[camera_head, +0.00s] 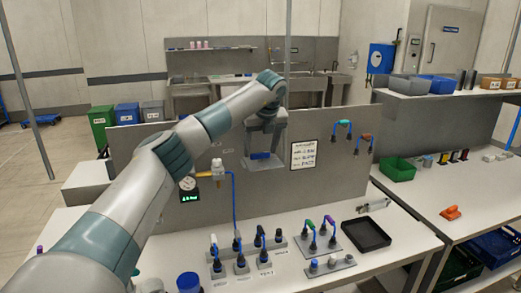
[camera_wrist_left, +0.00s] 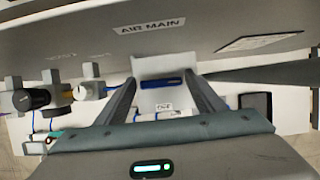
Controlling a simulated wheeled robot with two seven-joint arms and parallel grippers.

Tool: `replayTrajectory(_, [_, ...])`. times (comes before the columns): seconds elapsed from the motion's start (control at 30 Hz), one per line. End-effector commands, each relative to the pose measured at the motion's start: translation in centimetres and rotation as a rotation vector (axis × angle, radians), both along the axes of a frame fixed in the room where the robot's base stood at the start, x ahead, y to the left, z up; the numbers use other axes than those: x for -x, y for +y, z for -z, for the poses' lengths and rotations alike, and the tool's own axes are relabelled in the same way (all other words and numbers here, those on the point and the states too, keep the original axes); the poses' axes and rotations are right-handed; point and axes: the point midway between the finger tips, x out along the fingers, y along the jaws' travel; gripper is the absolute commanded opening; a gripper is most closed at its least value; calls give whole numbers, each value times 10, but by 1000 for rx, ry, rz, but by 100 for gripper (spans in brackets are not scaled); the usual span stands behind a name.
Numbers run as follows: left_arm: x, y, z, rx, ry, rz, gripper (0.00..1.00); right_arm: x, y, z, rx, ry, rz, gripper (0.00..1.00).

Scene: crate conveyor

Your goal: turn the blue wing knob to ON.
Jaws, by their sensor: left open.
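The blue wing knob (camera_head: 260,156) is on the grey upright panel (camera_head: 230,182). In the left wrist view the blue wing knob (camera_wrist_left: 161,82) is a long blue bar on a pale plate, lying nearly level, below the "AIR MAIN" label (camera_wrist_left: 150,27). My left gripper (camera_head: 263,151) reaches in front of the panel. In the left wrist view its two fingers (camera_wrist_left: 161,84) are spread, with the knob showing between their tips. I cannot tell how close the tips are to it. A small label (camera_wrist_left: 164,106) near the plate is too small to read. My right gripper is not in view.
A gauge (camera_head: 188,183) with a green display and a brass fitting with a blue hose (camera_head: 233,205) are left of the knob. A paper sign (camera_head: 304,155) hangs to its right. Plugs in sockets (camera_head: 240,262) and a black tray (camera_head: 366,235) are on the table below.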

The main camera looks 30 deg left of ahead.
Motion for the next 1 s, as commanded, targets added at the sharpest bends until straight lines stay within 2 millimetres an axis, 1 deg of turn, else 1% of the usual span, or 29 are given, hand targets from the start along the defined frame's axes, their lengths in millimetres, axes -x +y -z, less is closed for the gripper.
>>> replayTrajectory(0.17, [4,-6,-16,0,-3,1,62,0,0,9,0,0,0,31])
replayTrajectory(0.27, [8,-11,-30,1,-4,2,62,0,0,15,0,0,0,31])
replayTrajectory(0.7, [29,-37,-112,1,-6,1,62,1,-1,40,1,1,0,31])
replayTrajectory(0.77, [32,-40,-123,1,-6,0,62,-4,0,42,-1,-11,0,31])
replayTrajectory(0.83, [35,-43,-134,1,-5,0,62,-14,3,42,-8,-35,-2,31])
replayTrajectory(0.9, [37,-45,-141,-1,-4,-1,62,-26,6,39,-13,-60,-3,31])
replayTrajectory(1.0, [39,-48,-150,0,-4,0,62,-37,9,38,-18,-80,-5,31])
